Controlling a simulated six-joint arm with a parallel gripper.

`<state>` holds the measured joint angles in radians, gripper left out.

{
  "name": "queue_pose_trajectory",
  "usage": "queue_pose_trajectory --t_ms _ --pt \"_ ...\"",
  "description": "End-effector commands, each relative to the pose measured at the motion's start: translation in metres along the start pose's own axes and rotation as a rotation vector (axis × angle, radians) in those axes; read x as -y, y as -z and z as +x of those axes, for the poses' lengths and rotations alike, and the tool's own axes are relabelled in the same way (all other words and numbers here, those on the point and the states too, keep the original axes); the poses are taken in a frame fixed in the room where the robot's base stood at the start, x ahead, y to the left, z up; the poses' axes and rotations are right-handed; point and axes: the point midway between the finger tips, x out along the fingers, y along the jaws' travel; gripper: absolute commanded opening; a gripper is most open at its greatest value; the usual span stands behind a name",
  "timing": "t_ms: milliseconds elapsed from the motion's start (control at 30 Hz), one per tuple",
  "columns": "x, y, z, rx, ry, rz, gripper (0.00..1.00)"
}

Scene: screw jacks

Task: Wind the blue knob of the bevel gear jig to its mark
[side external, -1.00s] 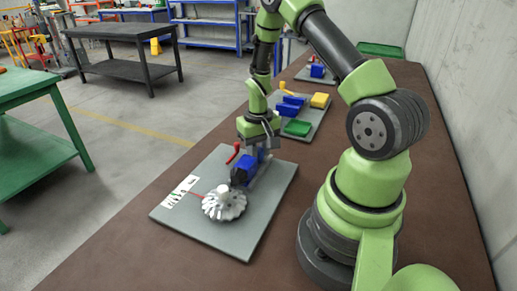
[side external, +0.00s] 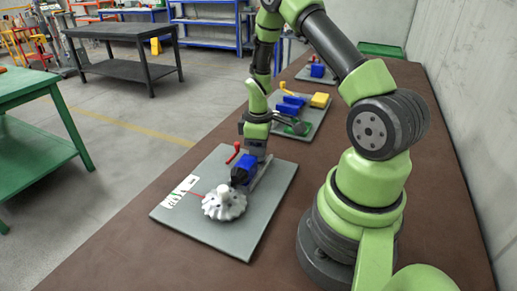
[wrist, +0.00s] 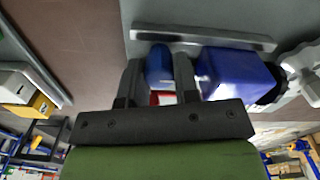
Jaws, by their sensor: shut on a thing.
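The bevel gear jig stands on a grey plate (side external: 265,212) on the brown bench. It carries a pale toothed gear (side external: 224,205), a blue block (side external: 242,173) and a red crank-shaped part (side external: 234,152). A thin red pointer (side external: 197,195) reaches from the gear to a white mark card (side external: 181,190); its exact alignment is too small to read. In the wrist view, the blue knob (wrist: 159,66) sits between the two fingers of my gripper (wrist: 158,72), which is shut on it. The blue block (wrist: 238,75) is beside the right finger. The knob is largely hidden in the side view.
A further blue device (side external: 317,71) stands farther back. A concrete wall borders the bench on the right. The bench front is clear.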

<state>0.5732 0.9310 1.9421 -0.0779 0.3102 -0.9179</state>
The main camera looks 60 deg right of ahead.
Motion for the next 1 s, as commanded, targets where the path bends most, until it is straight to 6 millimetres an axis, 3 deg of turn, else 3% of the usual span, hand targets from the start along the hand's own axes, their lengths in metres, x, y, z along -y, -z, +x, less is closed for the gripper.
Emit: queue_pose_trajectory --t_ms 500,1000 --pt "0.0001 -0.0007 -0.0002 0.001 0.001 -0.346 0.05" --pt "0.0001 -0.0008 -0.0002 0.001 0.001 -0.415 0.05"
